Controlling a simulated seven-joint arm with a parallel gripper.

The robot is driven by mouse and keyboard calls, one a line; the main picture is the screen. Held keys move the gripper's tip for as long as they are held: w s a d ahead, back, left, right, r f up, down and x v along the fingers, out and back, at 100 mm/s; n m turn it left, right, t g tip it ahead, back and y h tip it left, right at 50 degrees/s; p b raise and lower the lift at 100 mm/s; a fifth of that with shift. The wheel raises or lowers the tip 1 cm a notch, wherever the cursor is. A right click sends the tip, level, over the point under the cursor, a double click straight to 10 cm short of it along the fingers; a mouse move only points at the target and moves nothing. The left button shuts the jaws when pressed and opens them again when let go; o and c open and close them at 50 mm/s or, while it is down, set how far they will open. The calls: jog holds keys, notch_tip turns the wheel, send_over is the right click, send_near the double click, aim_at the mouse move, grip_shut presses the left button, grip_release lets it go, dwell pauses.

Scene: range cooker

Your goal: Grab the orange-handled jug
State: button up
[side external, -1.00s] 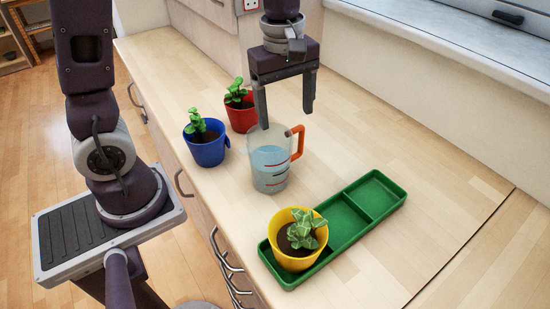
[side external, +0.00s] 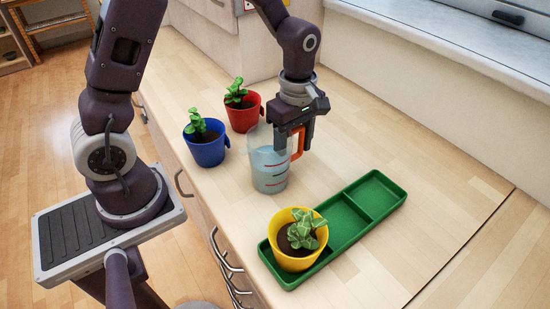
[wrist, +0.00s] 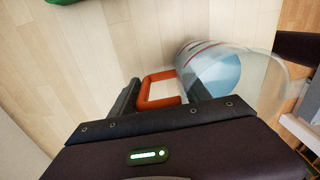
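The clear jug (side external: 268,172) stands upright on the counter with bluish liquid inside and red marks on its side. Its orange handle (side external: 298,143) is on the right. My gripper (side external: 293,142) is low over the handle, pointing down, with its fingers apart and partly hiding the handle and the jug's rim. In the wrist view, the orange handle (wrist: 146,92) shows between the two dark fingertips (wrist: 163,95), one on the outer side and one on the jug side. The clear jug (wrist: 215,72) is at the right there. I cannot tell whether either finger touches the handle.
A blue pot (side external: 208,151) and a red pot (side external: 243,117) with plants stand left of and behind the jug. A green tray (side external: 378,192) lies in front and right, with a yellow pot (side external: 292,262) at its near end. The counter at right is clear.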

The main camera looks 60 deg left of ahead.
grip_shut()
jog(key=shift+r, duration=0.1)
